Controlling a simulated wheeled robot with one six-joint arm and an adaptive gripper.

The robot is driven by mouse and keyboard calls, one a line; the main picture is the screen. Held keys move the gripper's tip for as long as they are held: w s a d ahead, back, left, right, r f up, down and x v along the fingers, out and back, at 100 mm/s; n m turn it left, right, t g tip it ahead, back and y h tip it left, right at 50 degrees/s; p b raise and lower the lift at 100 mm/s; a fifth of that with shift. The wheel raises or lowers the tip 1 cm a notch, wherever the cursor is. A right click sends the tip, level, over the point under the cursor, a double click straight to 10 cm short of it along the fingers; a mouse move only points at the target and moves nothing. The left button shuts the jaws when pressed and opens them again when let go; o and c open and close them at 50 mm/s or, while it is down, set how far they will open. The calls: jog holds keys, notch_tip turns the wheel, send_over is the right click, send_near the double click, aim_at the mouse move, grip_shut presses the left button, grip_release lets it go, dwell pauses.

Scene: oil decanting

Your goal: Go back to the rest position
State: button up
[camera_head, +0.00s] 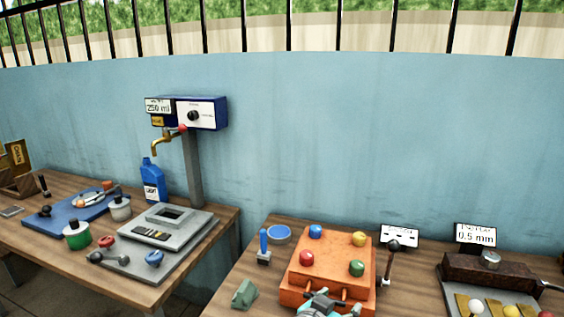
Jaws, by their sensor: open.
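My gripper (321,298) shows small and dark at the bottom edge, with teal-capped parts of my arm around it. It is open and I see nothing held in it. It appears in front of the near side of the orange box (300,268), and I cannot tell how far apart they are. The dispenser's sign (158,105) reads 250 ml.
The left table (62,187) holds a grey plate (182,236), a blue mat (62,213) and several pots and knobs. The right table (408,290) holds a lever (390,262), a green block (245,294) and a brown device (480,270). A gap separates the tables. A blue wall stands behind.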

jog(key=s+d+f+n+t+y, duration=0.1)
jog(key=s+d+f+n+y, duration=0.15)
jog(key=s+f, duration=0.5)
jog(key=s+d+f+n+t+y, duration=0.1)
jog(key=s+d+f+n+y, duration=0.2)
jog(key=f, duration=0.8)
jog(key=s+f+n+y, duration=0.3)
jog(key=s+f, duration=0.1)
jog(key=s, duration=1.1)
jog(key=s+r+t, duration=0.1)
jog(key=s+r, duration=0.3)
jog(key=s, duration=0.5)
jog(key=s+d+r+m+t, duration=0.1)
jog(key=s+r, duration=0.3)
jog(key=s, duration=0.6)
